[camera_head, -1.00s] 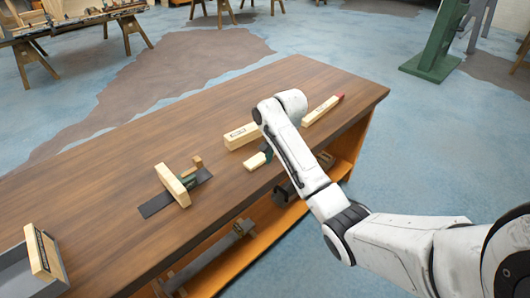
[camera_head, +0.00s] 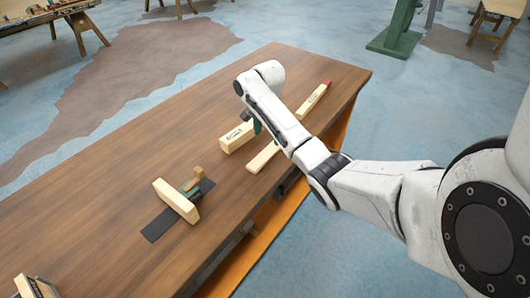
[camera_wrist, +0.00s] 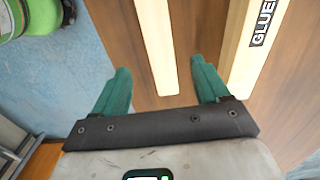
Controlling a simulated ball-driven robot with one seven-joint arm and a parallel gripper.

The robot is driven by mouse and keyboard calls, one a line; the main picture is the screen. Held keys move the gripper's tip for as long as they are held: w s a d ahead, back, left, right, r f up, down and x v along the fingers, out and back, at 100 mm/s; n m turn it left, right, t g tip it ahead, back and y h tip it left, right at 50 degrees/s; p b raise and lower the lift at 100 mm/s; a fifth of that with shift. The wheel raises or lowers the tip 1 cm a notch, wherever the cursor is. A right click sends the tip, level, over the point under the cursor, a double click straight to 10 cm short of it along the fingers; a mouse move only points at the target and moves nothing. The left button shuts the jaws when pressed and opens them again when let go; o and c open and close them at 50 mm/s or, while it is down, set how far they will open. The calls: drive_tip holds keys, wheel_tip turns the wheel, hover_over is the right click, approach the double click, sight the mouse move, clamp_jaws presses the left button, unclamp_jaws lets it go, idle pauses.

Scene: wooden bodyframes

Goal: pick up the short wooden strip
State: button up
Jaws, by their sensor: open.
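The short wooden strip (camera_head: 262,159) is pale and plain and lies on the brown workbench (camera_head: 120,215) near its front edge. It also shows in the wrist view (camera_wrist: 156,45), running from the top edge down to between the fingers. My gripper (camera_wrist: 160,65) is open, with one teal finger on each side of the strip's near end and gaps between. In the head view my arm's links partly hide the gripper (camera_head: 252,121) and the strip's far end. How high the fingers are above the bench is hard to tell.
A thicker wooden block (camera_head: 238,137), labelled "GLUE" in the wrist view (camera_wrist: 257,40), lies close beside the right finger. A red-tipped wooden piece (camera_head: 313,101) lies farther right. A clamp-like wooden tool (camera_head: 176,200) stands left on a dark plate. A green object (camera_wrist: 35,15) is beyond the bench edge.

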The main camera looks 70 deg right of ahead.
sight(269, 151)
wheel_tip(269, 151, down, 2)
drive_tip(key=shift+w+f, duration=0.1)
drive_tip(key=shift+s+d+f, duration=0.15)
drive_tip(key=shift+d+f, duration=0.05)
drive_tip(key=shift+f, duration=1.2)
drive_tip(key=shift+s+d+f, duration=0.1)
drive_tip(key=shift+d+f, duration=0.1)
drive_tip(key=shift+f, duration=1.15)
drive_tip(key=shift+c, duration=0.3)
drive_tip(key=c, duration=1.1)
drive_tip(key=shift+r, duration=0.1)
